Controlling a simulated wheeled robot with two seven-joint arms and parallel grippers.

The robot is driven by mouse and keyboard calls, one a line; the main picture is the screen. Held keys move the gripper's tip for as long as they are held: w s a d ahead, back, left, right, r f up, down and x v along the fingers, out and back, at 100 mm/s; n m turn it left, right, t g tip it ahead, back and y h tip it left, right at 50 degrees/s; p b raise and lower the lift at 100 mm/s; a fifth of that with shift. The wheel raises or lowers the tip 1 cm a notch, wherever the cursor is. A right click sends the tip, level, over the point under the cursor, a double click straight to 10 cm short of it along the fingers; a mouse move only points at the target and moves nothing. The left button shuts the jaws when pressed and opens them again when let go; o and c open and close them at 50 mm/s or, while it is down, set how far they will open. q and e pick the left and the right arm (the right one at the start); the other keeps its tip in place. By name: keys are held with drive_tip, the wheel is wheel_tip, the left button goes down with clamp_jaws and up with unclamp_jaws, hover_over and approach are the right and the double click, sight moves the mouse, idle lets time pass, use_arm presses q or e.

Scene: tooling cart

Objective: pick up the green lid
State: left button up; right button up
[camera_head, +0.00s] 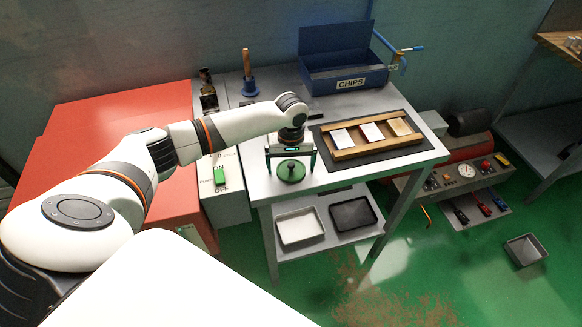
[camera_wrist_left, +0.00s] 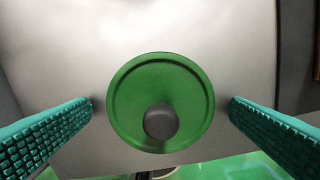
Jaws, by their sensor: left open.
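The green lid (camera_head: 291,172) is a round disc with a dark grey knob, near the front edge of the grey table (camera_head: 256,186). In the left wrist view the lid (camera_wrist_left: 128,98) is centred between the two teal ribbed fingers. My left gripper (camera_head: 291,171) points down at the lid, one finger on each side. It is open, with a clear gap between each finger and the lid in the left wrist view. I cannot tell how high the fingertips are above the table. My right gripper is not in view.
A wooden tray (camera_head: 345,155) with cards lies on a dark mat to the right. A blue CHIPS bin (camera_head: 345,84) and a blue plunger-like tool (camera_head: 250,88) stand at the back. A box with a green switch (camera_head: 220,176) adjoins the table's left side. Two trays sit on the shelf below.

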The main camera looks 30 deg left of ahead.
use_arm(q)
drive_tip(key=c, duration=1)
drive_tip(key=shift+r, duration=0.1)
